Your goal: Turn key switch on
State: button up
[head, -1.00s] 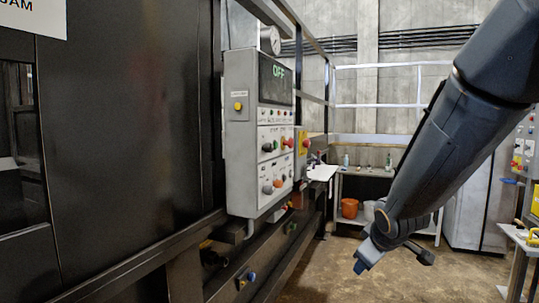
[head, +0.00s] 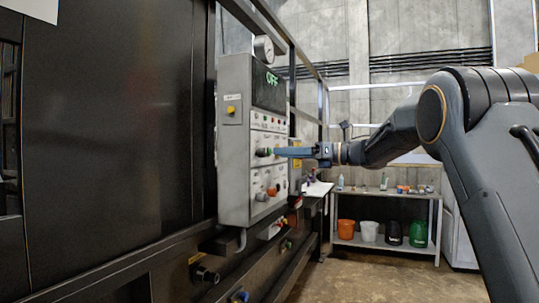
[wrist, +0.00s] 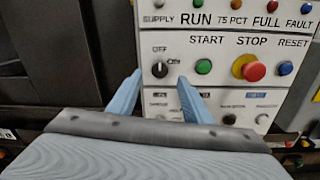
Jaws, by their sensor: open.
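In the head view my gripper (head: 279,152) reaches the panel from the right. The panel display (head: 272,79) reads OFF.
Right of the switch are a green START button (wrist: 204,67), a red STOP button (wrist: 255,71) and a blue RESET button (wrist: 286,69). Indicator lights sit above. A yellow button (head: 232,110) is on the panel's side. A shelf with buckets (head: 369,231) stands behind.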

aim_at(266, 152)
jog(key=p+x, duration=0.1)
jog(key=x, duration=0.5)
jog(key=shift+p, duration=0.3)
jog(key=c, duration=1.1)
